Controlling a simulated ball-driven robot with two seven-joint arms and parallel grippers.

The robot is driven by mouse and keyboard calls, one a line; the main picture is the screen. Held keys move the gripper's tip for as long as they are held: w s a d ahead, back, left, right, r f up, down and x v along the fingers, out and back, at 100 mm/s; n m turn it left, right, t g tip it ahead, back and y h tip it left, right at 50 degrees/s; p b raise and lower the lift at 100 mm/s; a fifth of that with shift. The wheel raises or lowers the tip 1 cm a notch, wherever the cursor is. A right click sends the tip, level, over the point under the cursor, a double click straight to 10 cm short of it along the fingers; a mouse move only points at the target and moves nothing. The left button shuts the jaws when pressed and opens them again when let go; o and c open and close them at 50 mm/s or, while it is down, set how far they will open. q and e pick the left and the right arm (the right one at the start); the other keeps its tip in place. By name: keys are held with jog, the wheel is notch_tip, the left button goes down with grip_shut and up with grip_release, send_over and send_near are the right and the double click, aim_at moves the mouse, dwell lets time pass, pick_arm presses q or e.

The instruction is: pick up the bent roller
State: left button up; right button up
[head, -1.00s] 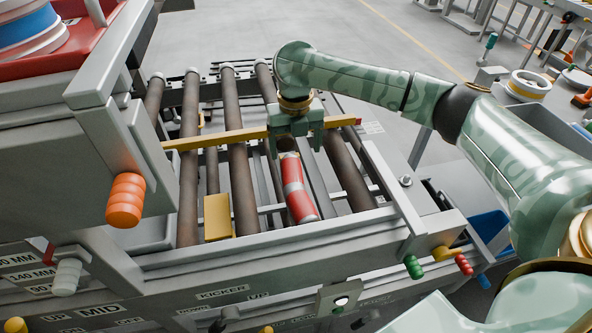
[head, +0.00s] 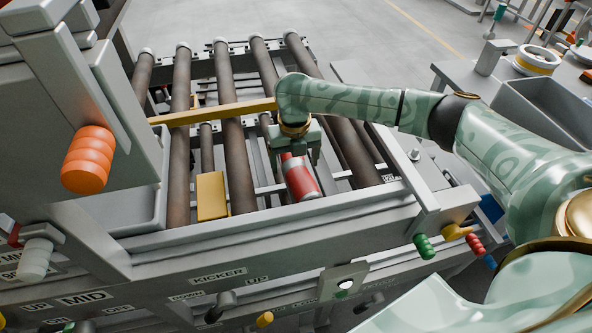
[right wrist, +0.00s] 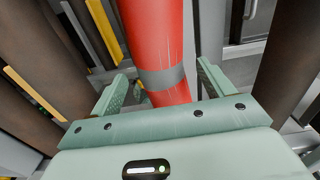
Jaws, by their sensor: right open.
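A red roller (head: 299,177) with a grey band lies in the roller bed, in line with the dark brown rollers. It is the only red one; I cannot tell a bend in it. My right gripper (head: 294,158) points down over its far part and hides that end in the head view. In the right wrist view the red roller (right wrist: 160,40) runs between the two open fingers of the right gripper (right wrist: 163,78), with a gap on both sides. The grey band shows close to the palm. My left gripper is not in view.
A yellow bar (head: 215,113) crosses the brown rollers (head: 232,150) behind the gripper. A yellow block (head: 211,196) sits left of the red roller. The grey front rail (head: 270,228) runs nearer, with an orange handle (head: 87,160) at left and a green handle (head: 424,246) at right.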

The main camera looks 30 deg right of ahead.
aim_at(294, 162)
notch_tip(294, 162, down, 2)
jog(key=shift+f, duration=0.15)
jog(key=shift+c, duration=0.3)
jog(key=shift+r, duration=0.2)
jog(key=c, duration=1.7)
notch_tip(294, 162, up, 10)
jog(key=p, duration=0.4)
jog(key=shift+w, duration=0.1)
